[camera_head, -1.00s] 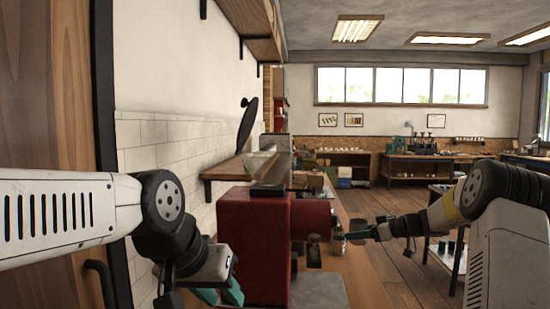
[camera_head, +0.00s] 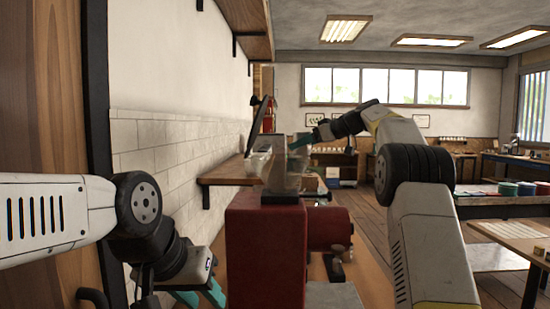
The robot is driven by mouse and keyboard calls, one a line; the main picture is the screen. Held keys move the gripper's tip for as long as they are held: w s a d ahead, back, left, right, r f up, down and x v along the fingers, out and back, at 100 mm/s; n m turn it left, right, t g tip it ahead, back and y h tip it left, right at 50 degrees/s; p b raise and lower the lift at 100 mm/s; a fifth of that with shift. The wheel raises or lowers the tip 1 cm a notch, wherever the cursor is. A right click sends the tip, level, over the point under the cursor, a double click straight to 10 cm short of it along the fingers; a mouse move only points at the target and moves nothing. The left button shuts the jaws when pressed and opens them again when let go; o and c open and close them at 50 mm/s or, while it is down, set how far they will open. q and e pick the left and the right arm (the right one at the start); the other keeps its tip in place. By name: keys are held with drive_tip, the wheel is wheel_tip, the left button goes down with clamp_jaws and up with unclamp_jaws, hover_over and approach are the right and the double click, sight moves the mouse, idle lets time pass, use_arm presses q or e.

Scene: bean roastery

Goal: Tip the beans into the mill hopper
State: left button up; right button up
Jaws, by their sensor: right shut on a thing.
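The red mill (camera_head: 266,250) stands in the middle of the head view, with a clear, pale hopper (camera_head: 284,181) on top. My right gripper (camera_head: 298,142) reaches in from the right above the mill. Its teal fingers are shut on a small grey cup (camera_head: 277,150) at the hopper's top. The cup overlaps the hopper in the picture, so its tilt is hard to tell. Any beans in it are hidden. My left gripper (camera_head: 201,296) hangs low on the left, beside the mill. Its teal fingers are apart and empty.
A wooden wall shelf (camera_head: 225,176) with a clear bowl is behind the mill on the left. The tiled wall (camera_head: 165,150) runs close along the left. A table (camera_head: 505,245) stands at right, and the wooden floor between is clear.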

drive_tip(key=shift+a+r, duration=0.3)
drive_tip(key=shift+a, duration=0.05)
